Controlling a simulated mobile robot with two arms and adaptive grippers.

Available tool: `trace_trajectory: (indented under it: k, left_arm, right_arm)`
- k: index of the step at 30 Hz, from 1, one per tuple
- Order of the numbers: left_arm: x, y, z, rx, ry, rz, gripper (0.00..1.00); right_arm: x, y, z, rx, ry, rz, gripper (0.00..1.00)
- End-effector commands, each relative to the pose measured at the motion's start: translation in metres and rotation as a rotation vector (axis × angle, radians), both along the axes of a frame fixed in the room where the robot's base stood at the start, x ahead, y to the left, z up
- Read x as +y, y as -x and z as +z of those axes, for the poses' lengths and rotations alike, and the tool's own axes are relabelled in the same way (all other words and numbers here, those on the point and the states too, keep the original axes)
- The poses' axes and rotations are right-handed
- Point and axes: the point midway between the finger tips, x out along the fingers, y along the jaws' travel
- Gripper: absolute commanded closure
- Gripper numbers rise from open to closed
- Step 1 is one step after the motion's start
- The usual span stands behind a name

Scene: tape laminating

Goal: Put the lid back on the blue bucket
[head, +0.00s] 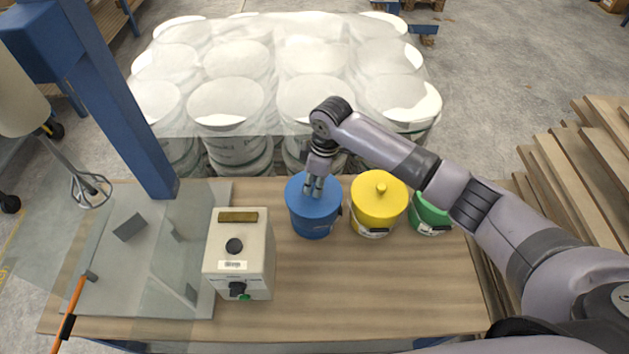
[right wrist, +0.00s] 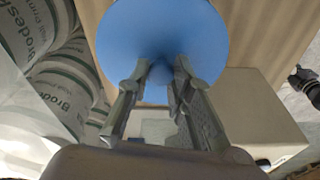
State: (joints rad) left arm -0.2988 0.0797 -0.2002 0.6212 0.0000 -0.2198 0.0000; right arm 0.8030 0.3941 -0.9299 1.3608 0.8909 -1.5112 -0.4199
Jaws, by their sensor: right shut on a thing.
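The blue bucket (head: 312,225) stands on the wooden table, left of the yellow bucket. My right gripper (head: 313,186) is directly above it, pointing down, with its fingers closed on the lid's knob. The round blue lid (head: 298,190) is at the bucket's mouth; I cannot tell whether it is seated or slightly above the rim. In the right wrist view the lid (right wrist: 165,30) fills the upper middle, and its knob (right wrist: 160,74) is between the fingertips. The lid hides the bucket there. My left gripper is not in view.
A yellow bucket with a knobbed lid (head: 379,205) and a green bucket (head: 428,215) stand to the right, close by. A beige control box (head: 239,255) stands left. Wrapped white drums (head: 235,105) are behind the table (head: 380,290). The table's front right is clear.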

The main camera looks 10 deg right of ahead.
Motion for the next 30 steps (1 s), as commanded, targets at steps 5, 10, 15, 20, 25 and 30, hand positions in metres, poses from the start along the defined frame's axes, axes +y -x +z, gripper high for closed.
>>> trace_trajectory:
  k: [5, 10, 15, 20, 25, 30]
  left_arm:
    - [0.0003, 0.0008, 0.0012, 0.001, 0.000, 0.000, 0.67]
    - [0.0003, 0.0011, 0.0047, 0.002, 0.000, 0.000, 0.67]
    - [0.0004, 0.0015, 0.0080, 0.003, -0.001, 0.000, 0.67]
    - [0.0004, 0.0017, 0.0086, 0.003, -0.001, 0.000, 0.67]
    - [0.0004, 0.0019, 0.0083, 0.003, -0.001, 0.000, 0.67]
    - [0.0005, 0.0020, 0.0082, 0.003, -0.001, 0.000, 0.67]
  right_arm:
    - [0.0001, -0.0002, 0.0007, 0.000, 0.000, 0.000, 1.00]
    - [0.0001, -0.0003, 0.0014, 0.000, -0.001, 0.000, 1.00]
    - [0.0001, -0.0005, 0.0017, -0.001, 0.000, 0.000, 1.00]
    - [0.0000, -0.0004, 0.0008, -0.001, 0.000, 0.000, 1.00]
    - [0.0000, -0.0003, 0.0005, -0.001, 0.000, 0.000, 1.00]
    - [0.0000, -0.0003, 0.0005, 0.000, -0.001, 0.000, 1.00]
